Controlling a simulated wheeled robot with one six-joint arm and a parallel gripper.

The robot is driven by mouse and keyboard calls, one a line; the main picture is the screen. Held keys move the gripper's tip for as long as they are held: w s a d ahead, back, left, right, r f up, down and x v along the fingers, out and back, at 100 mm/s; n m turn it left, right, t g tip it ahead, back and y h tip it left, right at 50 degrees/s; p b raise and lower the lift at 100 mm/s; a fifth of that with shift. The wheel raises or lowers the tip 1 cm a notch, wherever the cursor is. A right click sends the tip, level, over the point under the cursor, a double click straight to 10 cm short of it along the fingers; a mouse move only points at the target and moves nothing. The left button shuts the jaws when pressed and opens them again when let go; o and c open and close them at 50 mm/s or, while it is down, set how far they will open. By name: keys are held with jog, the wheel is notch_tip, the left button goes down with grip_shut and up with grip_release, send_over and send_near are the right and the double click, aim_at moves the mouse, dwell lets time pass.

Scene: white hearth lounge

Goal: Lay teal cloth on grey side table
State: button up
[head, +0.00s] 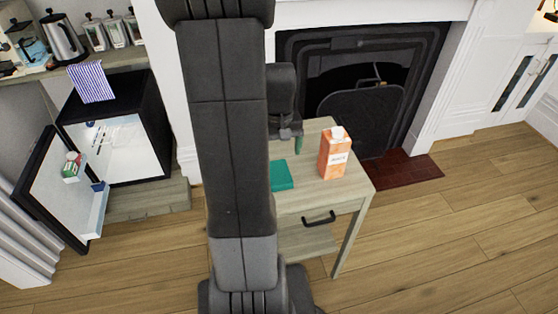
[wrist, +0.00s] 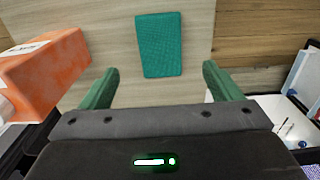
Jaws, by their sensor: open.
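The teal cloth (head: 282,175) lies flat and folded on the top of the grey side table (head: 312,184). My arm hides part of the cloth's left side in the head view. In the wrist view the whole cloth (wrist: 158,45) shows as a teal rectangle on the pale wood tabletop (wrist: 112,35). My gripper (wrist: 160,85) is open and empty, its green fingers spread wide apart. It is above the table and apart from the cloth. In the head view only one green fingertip (head: 298,145) shows clearly.
An orange carton (head: 335,153) stands on the table right of the cloth; it is close to my gripper in the wrist view (wrist: 45,70). A fireplace (head: 362,90) is behind the table. An open small fridge (head: 120,130) stands left. Wooden floor (head: 440,240) is clear at right.

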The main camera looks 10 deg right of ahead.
jog(key=shift+r, duration=1.4)
